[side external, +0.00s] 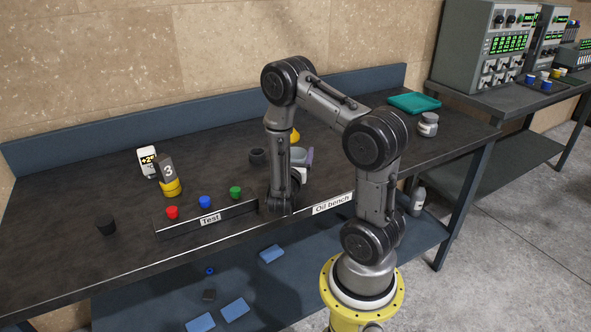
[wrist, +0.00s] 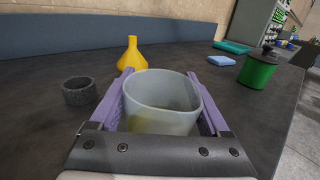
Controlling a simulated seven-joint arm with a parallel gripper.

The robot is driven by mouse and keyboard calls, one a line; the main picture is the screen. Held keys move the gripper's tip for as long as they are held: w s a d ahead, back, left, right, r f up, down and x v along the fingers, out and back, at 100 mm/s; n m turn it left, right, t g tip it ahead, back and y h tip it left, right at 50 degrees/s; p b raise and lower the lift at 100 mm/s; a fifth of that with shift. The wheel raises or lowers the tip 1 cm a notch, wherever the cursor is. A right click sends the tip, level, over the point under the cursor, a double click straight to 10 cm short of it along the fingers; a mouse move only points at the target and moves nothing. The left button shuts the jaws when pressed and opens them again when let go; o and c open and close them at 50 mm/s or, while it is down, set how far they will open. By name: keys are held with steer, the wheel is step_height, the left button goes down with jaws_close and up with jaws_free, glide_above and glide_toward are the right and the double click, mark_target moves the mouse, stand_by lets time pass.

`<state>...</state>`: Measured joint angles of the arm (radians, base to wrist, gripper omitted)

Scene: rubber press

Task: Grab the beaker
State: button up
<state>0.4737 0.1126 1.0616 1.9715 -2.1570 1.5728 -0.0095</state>
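The beaker (wrist: 160,105) is a wide, translucent grey cup, upright between the two purple fingers of my gripper (wrist: 162,92) in the wrist view. Its rim overlaps both fingers, so I cannot tell whether they press on it or leave a small gap. Something yellowish shows through its lower part. In the side view, the gripper (side external: 304,160) is low over the bench, and the beaker (side external: 297,153) is partly hidden by my arm. I cannot tell whether its base touches the bench.
A yellow funnel (wrist: 132,55) stands just beyond, a dark ring (wrist: 79,91) lies to the left, and a green container (wrist: 258,72) stands to the right. The Test rack (side external: 210,217) is along the bench's front edge. A teal tray (side external: 414,103) and a jar (side external: 428,125) are farther right.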

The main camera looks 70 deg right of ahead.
steer(key=c, duration=0.8)
steer(key=shift+c, duration=0.2)
steer(key=shift+r, duration=0.25)
steer(key=s+a+r, duration=0.8)
steer(key=a+r, duration=0.3)
steer(key=r, duration=0.1)
steer(key=shift+r, duration=0.25)
